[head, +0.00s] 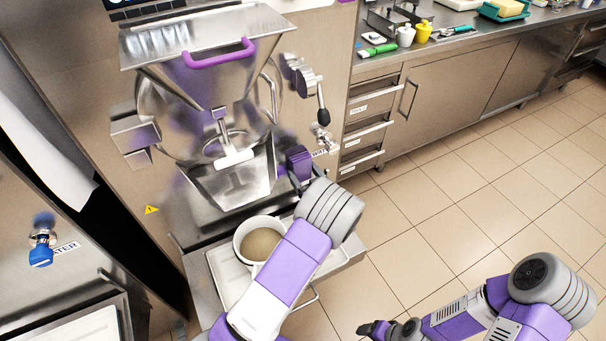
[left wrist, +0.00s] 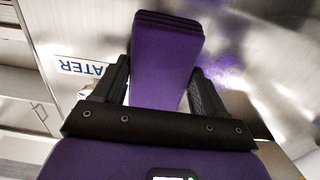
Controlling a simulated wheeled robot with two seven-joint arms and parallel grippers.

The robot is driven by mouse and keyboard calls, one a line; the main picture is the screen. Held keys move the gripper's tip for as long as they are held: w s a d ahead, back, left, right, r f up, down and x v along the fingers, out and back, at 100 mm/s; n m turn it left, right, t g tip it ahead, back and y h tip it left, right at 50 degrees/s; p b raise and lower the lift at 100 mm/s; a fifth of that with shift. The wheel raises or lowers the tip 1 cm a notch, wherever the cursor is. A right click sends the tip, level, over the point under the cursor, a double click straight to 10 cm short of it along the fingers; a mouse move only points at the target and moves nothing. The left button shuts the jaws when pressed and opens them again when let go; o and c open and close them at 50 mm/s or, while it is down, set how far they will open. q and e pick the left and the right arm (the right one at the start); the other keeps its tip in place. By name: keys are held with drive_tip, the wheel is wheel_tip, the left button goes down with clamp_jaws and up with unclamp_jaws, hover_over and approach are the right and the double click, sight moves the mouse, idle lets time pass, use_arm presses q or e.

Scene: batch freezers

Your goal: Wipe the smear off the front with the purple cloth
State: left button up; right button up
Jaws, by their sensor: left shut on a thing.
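The folded purple cloth (head: 298,162) is at the right side of the machine's front, beside the spout. My left gripper (head: 297,182) is shut on it; the arm hides part of this grip. In the left wrist view the cloth (left wrist: 165,62) stands out between the two dark fingers (left wrist: 163,92), close to the steel front (left wrist: 275,50). A speckled purple smear (left wrist: 226,75) shows on the steel just right of the cloth there. I cannot tell whether the cloth touches the steel. My right gripper (head: 388,329) is low at the bottom edge, away from the machine, its opening unclear.
A white pot (head: 243,243) of beige contents stands on the shelf below the spout. A counter with drawers (head: 366,135) stands right; the tiled floor (head: 450,220) is clear.

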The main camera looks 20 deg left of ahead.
use_arm(q)
drive_tip(key=s+a, duration=0.7)
drive_tip(key=s, duration=0.1)
drive_tip(key=shift+p, duration=0.4)
idle(0.5)
drive_tip(key=shift+a, duration=0.1)
drive_tip(key=v, duration=0.6)
idle(0.4)
drive_tip(key=v, duration=0.3)
idle(0.4)
drive_tip(key=shift+w, duration=0.1)
idle(0.3)
